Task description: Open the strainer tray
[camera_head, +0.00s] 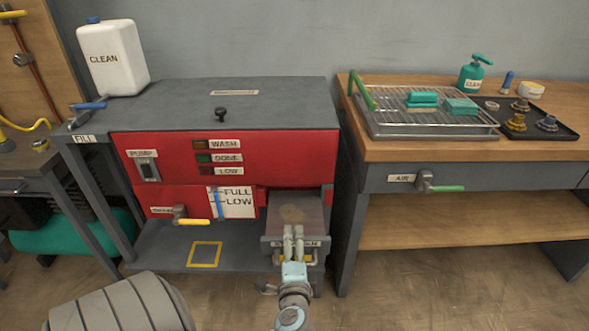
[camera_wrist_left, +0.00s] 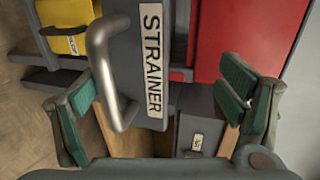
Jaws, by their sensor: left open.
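The grey strainer tray (camera_head: 297,213) juts out from the lower right of the red machine front (camera_head: 230,160) in the head view. Its open top shows a brownish inside. In the left wrist view its grey front carries a STRAINER label (camera_wrist_left: 152,60) and a metal bar handle (camera_wrist_left: 103,70). My left gripper (camera_head: 293,234) is in front of the tray and partly covers its front. In the left wrist view the green-padded fingers (camera_wrist_left: 165,92) are spread wide, with the handle between them, closer to the left finger. I cannot tell how far the handle reaches between the pads. My right gripper is out of view.
A yellow drain handle (camera_head: 194,222) and a FULL/LOW gauge (camera_head: 231,202) are left of the tray. A yellow floor-marked square (camera_head: 205,254) lies on the lower shelf. The wooden bench (camera_head: 400,150) stands right, with an air valve (camera_head: 425,182). Floor before the tray is clear.

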